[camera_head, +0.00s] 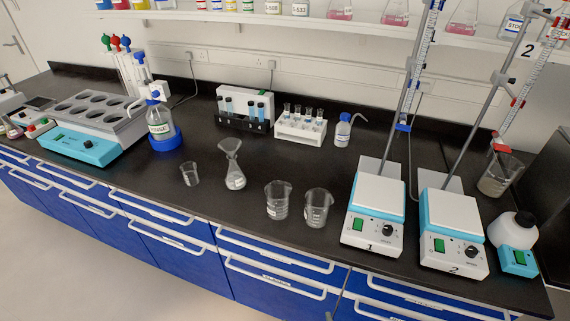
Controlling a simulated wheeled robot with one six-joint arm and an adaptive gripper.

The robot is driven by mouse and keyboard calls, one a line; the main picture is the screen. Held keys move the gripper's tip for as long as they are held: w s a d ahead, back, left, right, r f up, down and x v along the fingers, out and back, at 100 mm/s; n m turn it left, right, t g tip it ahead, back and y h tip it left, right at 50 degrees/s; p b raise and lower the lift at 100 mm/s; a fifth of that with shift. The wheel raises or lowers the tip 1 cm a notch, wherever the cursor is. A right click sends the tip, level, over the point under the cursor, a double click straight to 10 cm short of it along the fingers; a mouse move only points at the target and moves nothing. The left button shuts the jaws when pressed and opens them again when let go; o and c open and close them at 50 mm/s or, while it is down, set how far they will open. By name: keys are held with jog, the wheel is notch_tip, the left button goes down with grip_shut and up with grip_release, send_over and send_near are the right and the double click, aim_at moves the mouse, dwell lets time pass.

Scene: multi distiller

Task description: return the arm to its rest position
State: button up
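My arm and gripper do not show in the head view, so I cannot see how the arm is posed or whether the gripper holds anything. The black bench (330,160) carries glassware and instruments. Two glass beakers (277,202) (318,207) stand upright near its front edge. A flask with a funnel (234,170) and a smaller beaker (190,174) stand to their left. Hotplate stirrer 1 (373,222) and stirrer 2 (452,235) stand at the right with bare tops. A beaker with greyish contents (497,177) is under the burette at the far right.
Burette stands (404,100) rise behind the stirrers. A blue-based water bath (85,145), a bottle with a dispenser (159,122) and tube racks (300,128) occupy the left and back. A shelf (330,24) overhangs the back. Bare bench lies around the middle beakers.

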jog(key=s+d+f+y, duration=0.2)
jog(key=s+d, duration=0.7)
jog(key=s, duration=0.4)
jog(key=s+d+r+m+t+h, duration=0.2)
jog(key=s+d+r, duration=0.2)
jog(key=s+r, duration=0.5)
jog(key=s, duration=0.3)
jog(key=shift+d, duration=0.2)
